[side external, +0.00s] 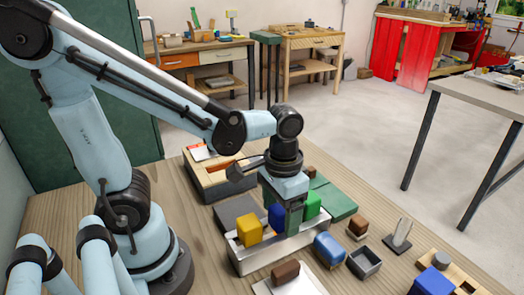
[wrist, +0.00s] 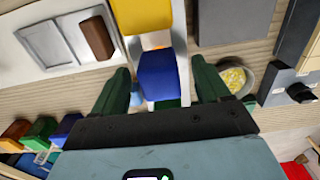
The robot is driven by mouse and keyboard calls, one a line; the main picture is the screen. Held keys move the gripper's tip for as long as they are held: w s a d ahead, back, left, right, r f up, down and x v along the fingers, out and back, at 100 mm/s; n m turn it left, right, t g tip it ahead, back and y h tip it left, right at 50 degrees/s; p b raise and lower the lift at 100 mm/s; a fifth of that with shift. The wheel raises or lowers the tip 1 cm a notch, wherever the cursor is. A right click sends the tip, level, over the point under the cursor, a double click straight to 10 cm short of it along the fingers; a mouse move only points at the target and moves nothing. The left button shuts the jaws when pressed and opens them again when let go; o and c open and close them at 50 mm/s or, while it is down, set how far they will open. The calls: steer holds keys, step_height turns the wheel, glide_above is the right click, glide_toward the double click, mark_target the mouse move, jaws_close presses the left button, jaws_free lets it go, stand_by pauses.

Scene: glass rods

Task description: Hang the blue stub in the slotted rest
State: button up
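A blue block (side external: 276,218), which looks like the blue stub, stands in a long pale metal holder (side external: 283,249), between a yellow block (side external: 249,229) and a green block (side external: 312,205). I cannot tell whether this holder is the slotted rest. In the wrist view the blue block (wrist: 157,78) lies between the two dark green fingers of my gripper (wrist: 160,88), with a gap on each side. The yellow block (wrist: 142,14) is just beyond it. My gripper (side external: 293,220) is open and low over the holder in the side view. The fingertips are partly hidden there.
A blue rounded piece (side external: 329,249) and a small grey open box (side external: 364,262) sit right of the holder. A white tray with a brown block (side external: 285,272) is in front. A dark grey pad (side external: 236,211) lies behind left. Another blue piece (side external: 431,283) is at front right.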

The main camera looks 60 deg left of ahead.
steer(key=shift+r, duration=0.1)
step_height(320, 180, up, 12)
steer(key=w+a+f+t, duration=0.3)
steer(key=a+f+t, duration=0.1)
steer(key=t, duration=0.3)
steer(key=shift+a+f, duration=0.25)
steer(key=shift+f, duration=0.65)
steer(key=shift+c, duration=0.2)
stand_by(0.6)
